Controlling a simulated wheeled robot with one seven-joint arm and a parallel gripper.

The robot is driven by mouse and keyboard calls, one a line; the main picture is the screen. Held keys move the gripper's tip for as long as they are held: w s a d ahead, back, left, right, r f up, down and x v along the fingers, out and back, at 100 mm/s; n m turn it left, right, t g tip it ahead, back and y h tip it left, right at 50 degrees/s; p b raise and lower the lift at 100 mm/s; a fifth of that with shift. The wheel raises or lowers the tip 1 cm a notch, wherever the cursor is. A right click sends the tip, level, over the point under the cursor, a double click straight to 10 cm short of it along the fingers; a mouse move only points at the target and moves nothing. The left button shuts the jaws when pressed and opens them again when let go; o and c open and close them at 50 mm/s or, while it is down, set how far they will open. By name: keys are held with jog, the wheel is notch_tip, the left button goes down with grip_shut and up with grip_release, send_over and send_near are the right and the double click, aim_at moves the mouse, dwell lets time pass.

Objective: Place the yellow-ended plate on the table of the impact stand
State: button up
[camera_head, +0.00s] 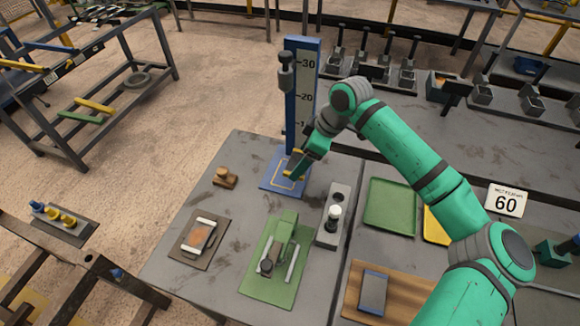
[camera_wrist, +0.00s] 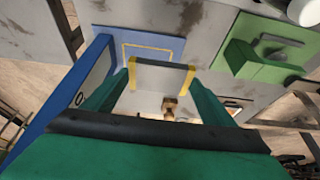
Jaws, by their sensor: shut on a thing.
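The impact stand is a blue column (camera_head: 303,95) with a white scale and a dark hammer head (camera_head: 286,72) at its upper left. Its table is a blue base plate with a yellow outlined square (camera_head: 272,184), which also shows in the wrist view (camera_wrist: 108,36). My gripper (camera_head: 299,160) is shut on the yellow-ended plate (camera_wrist: 162,63), a dark strip with yellow ends. One yellow end shows in the head view (camera_head: 290,174). The plate is at the stand's table; I cannot tell whether it touches it. The far finger is partly hidden in the head view.
A wooden stamp-like block (camera_head: 225,178) stands left of the stand. A grey block with a white-topped knob (camera_head: 334,212) is close on the right. A green mat with a tool (camera_head: 262,283) lies in front. A green tray (camera_head: 390,203) lies farther right.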

aim_at(297, 155)
jog(key=w+f, duration=0.1)
jog(key=w+a+f, duration=0.1)
jog(key=f, duration=0.1)
jog(key=w+a+f, duration=0.1)
jog(key=shift+w+a+f, duration=0.2)
jog(key=shift+w+f, duration=0.05)
jog(key=shift+w+a+f, duration=0.2)
jog(key=shift+a+f, duration=0.15)
jog(key=shift+w+f, duration=0.25)
jog(key=shift+f, duration=0.2)
jog(key=shift+a+f, duration=0.1)
jog(key=shift+f, duration=1.45)
jog(key=o, duration=1.6)
jog(key=shift+f, duration=0.15)
jog(key=shift+c, duration=0.2)
jog(key=shift+w, duration=0.15)
jog(key=shift+r, duration=0.25)
jog(key=v, duration=1.2)
